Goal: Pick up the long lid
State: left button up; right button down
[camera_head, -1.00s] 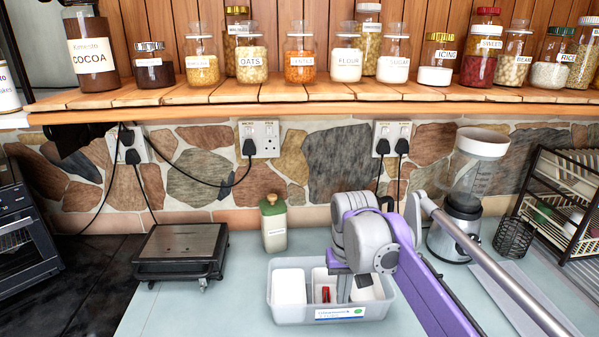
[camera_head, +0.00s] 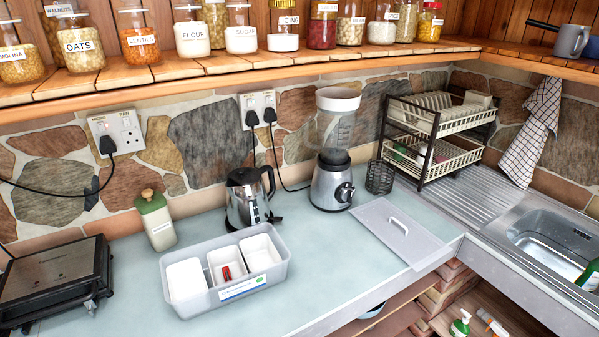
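A long flat lid (camera_head: 413,243), pale grey and translucent with a raised handle, lies flat on the worktop near its front right corner. It lies to the right of the blender (camera_head: 331,187) and next to the sink drainer. A pale translucent box (camera_head: 208,303) stands open left of centre. It holds white inner containers, and the middle one has a small red item (camera_head: 227,273) in it. Neither of my grippers shows in this view.
A steel kettle (camera_head: 247,203) and the blender stand behind the box and lid. A wire holder (camera_head: 380,176) and dish rack (camera_head: 440,140) are behind the lid. The worktop's front edge is close to it. Bare worktop lies between box and lid.

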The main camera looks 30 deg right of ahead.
aim_at(417, 246)
jog(key=j+z, duration=0.1)
jog(key=z, duration=1.7)
jog(key=i+l+u, duration=0.15)
jog(key=i+l, duration=0.7)
jog(key=l, duration=0.15)
